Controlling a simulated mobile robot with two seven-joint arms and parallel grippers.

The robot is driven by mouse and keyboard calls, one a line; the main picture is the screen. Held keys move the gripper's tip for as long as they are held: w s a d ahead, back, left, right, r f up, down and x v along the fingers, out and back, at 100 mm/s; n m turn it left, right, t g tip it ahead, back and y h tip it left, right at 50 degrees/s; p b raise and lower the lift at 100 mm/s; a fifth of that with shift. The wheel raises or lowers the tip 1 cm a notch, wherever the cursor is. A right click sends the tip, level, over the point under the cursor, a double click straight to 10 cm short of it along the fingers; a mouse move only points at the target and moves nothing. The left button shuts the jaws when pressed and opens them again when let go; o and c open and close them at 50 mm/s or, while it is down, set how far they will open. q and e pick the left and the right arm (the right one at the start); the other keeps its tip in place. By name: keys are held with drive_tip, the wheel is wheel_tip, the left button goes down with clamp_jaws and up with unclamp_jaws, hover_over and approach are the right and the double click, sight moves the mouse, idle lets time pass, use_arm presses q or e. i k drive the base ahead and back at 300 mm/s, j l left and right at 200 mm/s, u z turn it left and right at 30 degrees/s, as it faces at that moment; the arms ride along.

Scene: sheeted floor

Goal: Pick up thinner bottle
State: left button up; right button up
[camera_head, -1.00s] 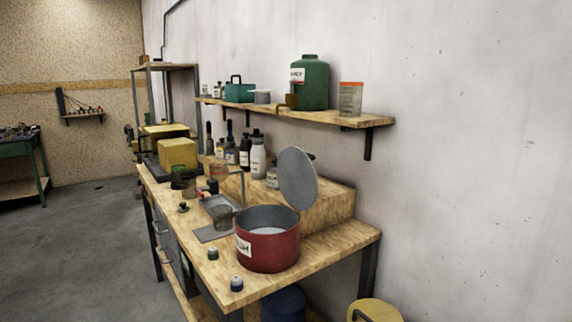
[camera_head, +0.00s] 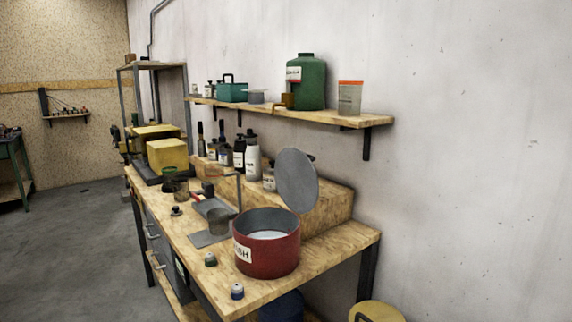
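Several bottles stand on the raised wooden step at the back of the workbench. Among them are a white bottle with a dark cap (camera_head: 252,158) and a dark bottle with a pale label (camera_head: 239,154) just left of it. A large green jug (camera_head: 306,82) with a white label stands on the wall shelf. The labels are too small to read, so I cannot tell which one is the thinner bottle. Neither of my grippers is in view.
On the workbench (camera_head: 325,260), a red pot (camera_head: 267,252) with its grey lid raised stands at the near end. Two small capped jars (camera_head: 237,291) sit near the front edge. A yellow box (camera_head: 167,155) is farther back. The floor at left (camera_head: 75,250) is clear.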

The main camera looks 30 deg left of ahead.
sight(253, 155)
drive_tip(key=j+z, duration=0.2)
drive_tip(key=j, duration=0.2)
drive_tip(key=k+j+z, duration=0.1)
drive_tip(key=j+z, duration=0.15)
drive_tip(key=k+j+z, duration=0.2)
drive_tip(key=j, duration=0.25)
drive_tip(key=j+z, duration=0.25)
drive_tip(key=j, duration=0.15)
drive_tip(key=k+j, duration=0.15)
drive_tip(key=j, duration=0.2)
drive_tip(key=k+j+z, duration=0.1)
drive_tip(key=j, duration=0.25)
drive_tip(key=k+j, duration=0.25)
drive_tip(key=k+j+z, duration=0.1)
drive_tip(key=j, duration=0.35)
drive_tip(key=k, duration=0.1)
